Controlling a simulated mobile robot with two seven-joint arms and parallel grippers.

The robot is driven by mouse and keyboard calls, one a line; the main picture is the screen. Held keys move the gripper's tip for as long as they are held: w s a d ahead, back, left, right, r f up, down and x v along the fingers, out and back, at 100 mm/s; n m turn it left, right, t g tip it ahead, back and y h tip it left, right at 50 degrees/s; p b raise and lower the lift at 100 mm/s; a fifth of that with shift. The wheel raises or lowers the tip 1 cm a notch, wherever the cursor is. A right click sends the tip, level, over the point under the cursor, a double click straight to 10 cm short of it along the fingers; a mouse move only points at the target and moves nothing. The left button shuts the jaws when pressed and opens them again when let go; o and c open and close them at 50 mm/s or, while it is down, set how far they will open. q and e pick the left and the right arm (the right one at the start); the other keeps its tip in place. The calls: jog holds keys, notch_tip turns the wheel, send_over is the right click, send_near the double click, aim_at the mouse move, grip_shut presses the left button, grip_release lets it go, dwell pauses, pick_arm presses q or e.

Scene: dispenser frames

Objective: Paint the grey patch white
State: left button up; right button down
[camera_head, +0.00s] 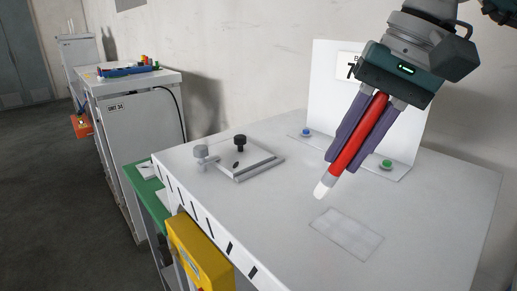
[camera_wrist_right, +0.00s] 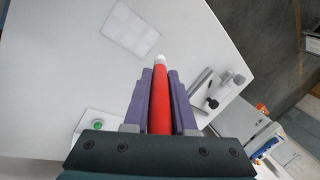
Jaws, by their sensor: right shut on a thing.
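The patch (camera_head: 346,233) is a pale rectangle on the white worktop, only faintly greyer than the surface around it. It also shows in the right wrist view (camera_wrist_right: 131,28), with faint lighter and darker areas. My right gripper (camera_head: 344,162) is shut on a red paint marker (camera_head: 359,134) with a white tip. The marker is tilted, its tip pointing down and left, above the worktop behind the patch. The tip looks apart from the patch. In the right wrist view the marker (camera_wrist_right: 161,100) lies between the purple fingers. My left gripper is not in view.
A white upright panel (camera_head: 334,75) stands behind, with a blue button (camera_head: 306,132) and a green button (camera_head: 386,164) at its base. A yellow box (camera_head: 199,253) hangs at the front edge.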

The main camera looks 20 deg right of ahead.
jog(key=shift+s+r+p, duration=0.1)
jog(key=shift+r+p, duration=1)
jog(key=shift+r, duration=0.9)
jog(key=shift+r+p, duration=0.45)
jog(key=shift+r, duration=0.45)
